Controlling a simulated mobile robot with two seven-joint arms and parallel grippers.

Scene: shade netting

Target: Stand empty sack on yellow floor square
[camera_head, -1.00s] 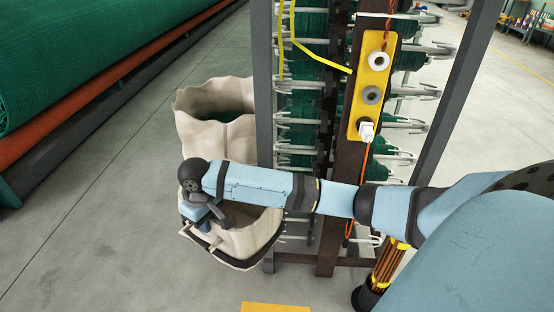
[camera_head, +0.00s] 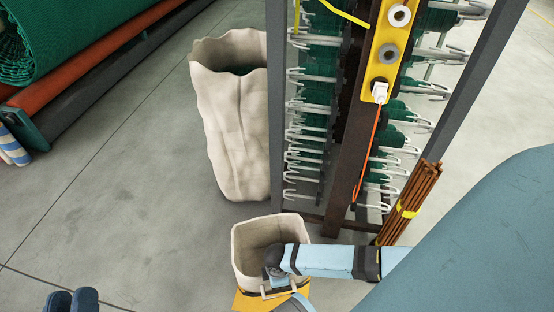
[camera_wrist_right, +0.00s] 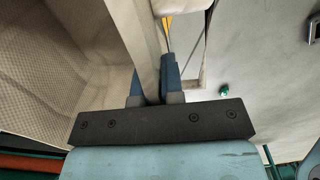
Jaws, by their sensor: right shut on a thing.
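The empty cream sack (camera_head: 252,238) is upright with its mouth open in the lower middle of the head view. Part of the yellow floor square (camera_head: 243,301) shows below and beside its base. I cannot tell whether the base touches the floor. My right gripper (camera_head: 272,285) is at the sack's near rim. In the right wrist view, its blue fingers (camera_wrist_right: 153,88) are shut on the sack wall (camera_wrist_right: 146,45). My left gripper (camera_head: 71,301) shows only as dark blue fingertips at the bottom left, away from the sack. Its opening is unclear.
A taller cream sack (camera_head: 240,130) with green contents stands behind. A rack (camera_head: 350,150) with hooks and green netting stands right of it, a bundle of brown rods (camera_head: 410,203) at its foot. Green rolls (camera_head: 70,40) lie at upper left.

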